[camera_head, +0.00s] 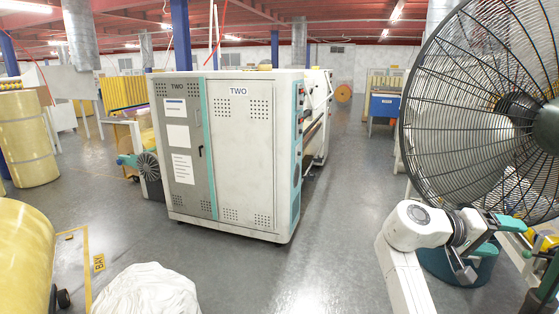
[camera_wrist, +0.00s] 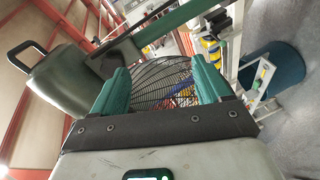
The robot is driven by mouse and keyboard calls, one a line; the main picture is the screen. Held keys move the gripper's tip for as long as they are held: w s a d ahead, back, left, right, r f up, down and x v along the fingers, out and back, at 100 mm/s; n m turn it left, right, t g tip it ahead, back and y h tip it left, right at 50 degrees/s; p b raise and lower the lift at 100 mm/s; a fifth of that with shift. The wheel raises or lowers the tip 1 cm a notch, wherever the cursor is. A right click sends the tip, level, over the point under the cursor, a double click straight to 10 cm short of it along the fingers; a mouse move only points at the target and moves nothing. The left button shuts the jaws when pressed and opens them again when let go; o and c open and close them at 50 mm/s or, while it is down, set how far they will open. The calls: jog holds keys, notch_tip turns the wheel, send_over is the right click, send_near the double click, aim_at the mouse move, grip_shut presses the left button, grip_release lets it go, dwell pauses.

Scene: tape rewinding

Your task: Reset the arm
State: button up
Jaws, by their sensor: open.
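My arm rises at the lower right of the head view. My gripper (camera_head: 497,236) has two teal fingers and points to the right, in front of the lower part of the large black fan as I see it. In the wrist view my gripper (camera_wrist: 161,75) shows its two teal fingers wide apart with nothing held between them. The fan's wire grille (camera_wrist: 165,82) shows beyond the gap. I cannot tell how far the fingers are from the fan.
The large fan (camera_head: 480,110) fills the upper right. A white cabinet marked TWO (camera_head: 240,150) stands in the middle. Yellow rolls (camera_head: 22,140) stand at left, and a white cloth-like heap (camera_head: 147,290) lies at the bottom. Grey floor (camera_head: 335,215) is clear between cabinet and arm.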

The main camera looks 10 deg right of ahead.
jog(key=s+a+f+n+t+y, duration=0.1)
jog(key=s+a+f+y, duration=0.25)
jog(key=f, duration=0.55)
jog(key=s+a+f+n+t+y, duration=0.1)
jog(key=s+a+f+t+y, duration=0.1)
jog(key=s+a+f, duration=0.5)
jog(key=s+a+f+n+t+y, duration=0.1)
jog(key=s+a+f+n+y, duration=0.15)
jog(key=f, duration=0.85)
jog(key=s+a+f+y, duration=0.3)
jog(key=s+a, duration=0.4)
jog(key=s+a+f+n+y, duration=0.1)
jog(key=s+a+f+y, duration=0.2)
jog(key=s+a, duration=0.4)
jog(key=shift+s+a+f+t+y, duration=0.15)
jog(key=shift+s+t+y, duration=0.25)
jog(key=shift+y, duration=0.2)
